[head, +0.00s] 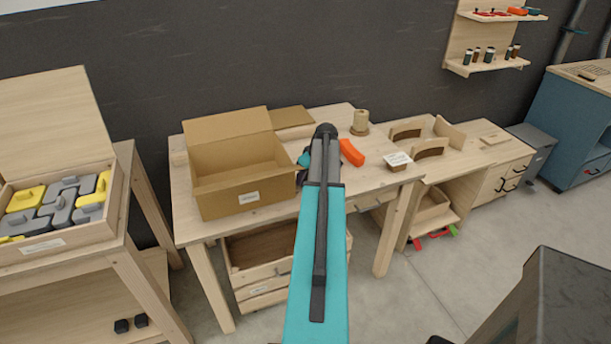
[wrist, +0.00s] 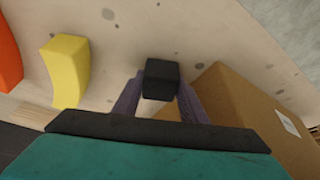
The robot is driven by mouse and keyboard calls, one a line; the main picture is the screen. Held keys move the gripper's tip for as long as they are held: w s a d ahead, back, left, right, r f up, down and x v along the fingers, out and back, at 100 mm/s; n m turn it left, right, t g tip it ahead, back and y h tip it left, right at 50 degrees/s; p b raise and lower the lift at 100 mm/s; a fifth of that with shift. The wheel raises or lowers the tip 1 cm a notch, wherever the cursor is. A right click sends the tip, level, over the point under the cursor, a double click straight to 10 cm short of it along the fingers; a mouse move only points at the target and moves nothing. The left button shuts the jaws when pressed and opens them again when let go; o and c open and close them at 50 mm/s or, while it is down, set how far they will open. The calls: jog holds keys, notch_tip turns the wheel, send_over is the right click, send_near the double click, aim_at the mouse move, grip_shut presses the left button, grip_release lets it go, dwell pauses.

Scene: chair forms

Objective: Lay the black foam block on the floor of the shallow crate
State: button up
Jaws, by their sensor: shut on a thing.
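The black foam block (wrist: 162,78) shows in the wrist view between the two purple fingers of my gripper (wrist: 158,92), which is shut on it. Pale wood lies behind the block; I cannot tell whether the two touch. In the head view my arm hides the block and most of the gripper, over the middle table (head: 368,187). Under that table is an open, low wooden container (head: 283,271) with a label on its front. I cannot tell for sure that it is the shallow crate. Its visible inside looks bare, and my arm covers part of it.
A cardboard box (head: 240,190) stands open on the table, close beside the gripper in the wrist view (wrist: 245,110). A yellow block (wrist: 66,70) and an orange block (head: 351,152) lie nearby. A lidded wooden box (head: 60,243) of grey and yellow pieces stands left.

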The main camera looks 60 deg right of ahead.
jog(key=shift+f, duration=0.15)
jog(key=o, duration=1)
jog(key=shift+r, duration=0.25)
jog(key=b+v, duration=0.3)
jog(key=v, duration=0.8)
jog(key=shift+s+r, duration=0.2)
jog(key=shift+r, duration=0.2)
